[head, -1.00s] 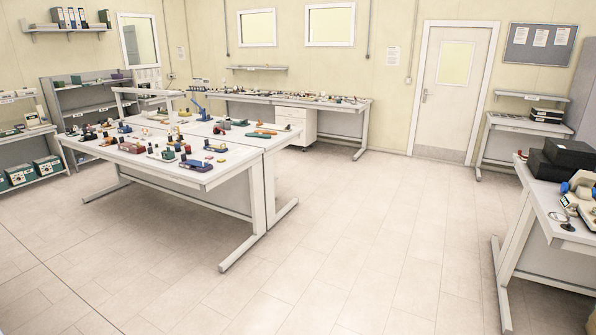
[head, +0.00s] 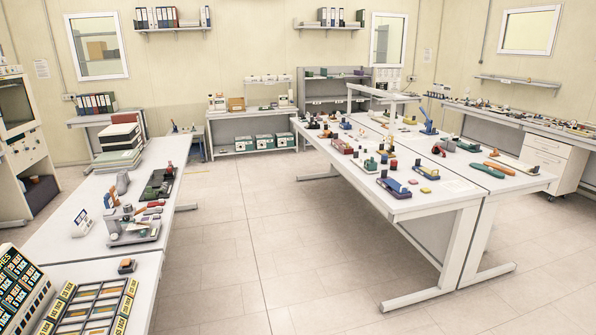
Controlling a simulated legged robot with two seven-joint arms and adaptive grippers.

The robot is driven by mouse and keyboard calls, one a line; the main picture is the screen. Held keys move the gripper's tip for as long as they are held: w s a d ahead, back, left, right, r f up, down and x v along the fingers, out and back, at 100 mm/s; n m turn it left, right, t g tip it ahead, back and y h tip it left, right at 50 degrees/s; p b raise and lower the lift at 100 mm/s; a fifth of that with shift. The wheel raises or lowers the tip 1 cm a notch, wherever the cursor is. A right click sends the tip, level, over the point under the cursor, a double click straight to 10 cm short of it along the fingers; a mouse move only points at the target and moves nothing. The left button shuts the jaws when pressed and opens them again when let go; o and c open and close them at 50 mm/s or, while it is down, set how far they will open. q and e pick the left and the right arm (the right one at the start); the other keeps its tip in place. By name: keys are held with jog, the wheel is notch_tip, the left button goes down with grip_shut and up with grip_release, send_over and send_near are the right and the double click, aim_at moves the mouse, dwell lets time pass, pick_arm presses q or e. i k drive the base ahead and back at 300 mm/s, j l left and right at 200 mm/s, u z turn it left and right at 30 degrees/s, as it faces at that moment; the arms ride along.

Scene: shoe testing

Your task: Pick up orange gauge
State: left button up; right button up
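No gripper of mine is in view. On the right side of the centre table, an elongated orange item (head: 499,168) lies flat near the table's right edge, beside a green tool (head: 483,179). It may be the orange gauge, but it is too small to tell. On the left bench, a small upright orange piece (head: 114,196) stands among parts on a grey fixture (head: 134,232); I cannot tell what it is.
The centre table (head: 447,204) carries several small coloured devices.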

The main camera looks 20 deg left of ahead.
aim_at(113, 192)
jog(key=i+u, duration=0.3)
jog(key=u, duration=0.15)
jog(key=i+u, duration=0.3)
jog(key=u, duration=0.15)
jog(key=i+l+u, duration=0.1)
jog(key=i+u, duration=0.2)
jog(key=u, duration=0.15)
jog(key=i+l+u, duration=0.25)
jog(key=u, duration=0.2)
jog(key=i+l+u, duration=0.2)
jog(key=u, duration=0.25)
jog(key=l, duration=0.1)
